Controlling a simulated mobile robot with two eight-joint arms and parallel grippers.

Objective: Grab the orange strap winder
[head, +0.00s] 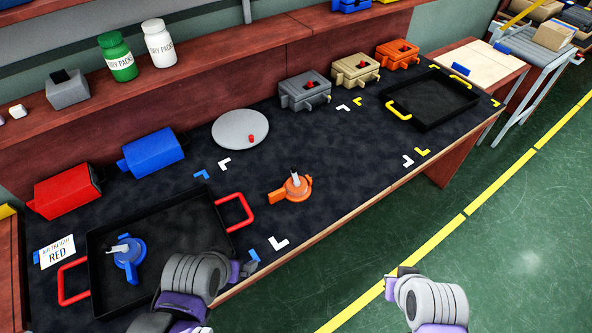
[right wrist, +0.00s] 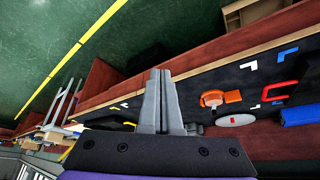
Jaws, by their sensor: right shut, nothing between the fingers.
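The orange strap winder (head: 292,188) lies on the dark bench mat, right of the black tray with red handles, with a pale metal part standing up from it. It also shows in the right wrist view (right wrist: 220,98), right of my fingers and apart from them. My right gripper (right wrist: 161,72) is shut and empty. In the head view my right arm (head: 432,300) is over the floor in front of the bench. My left arm (head: 195,278) is over the bench's front edge by the red-handled tray; its fingers cannot be made out.
A blue strap winder (head: 127,257) lies in the red-handled tray (head: 172,211). A grey disc (head: 236,134) is behind the orange winder. Grey, tan and orange blocks stand along the back. A yellow-handled tray (head: 450,117) is at the right. The mat right of the winder is clear.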

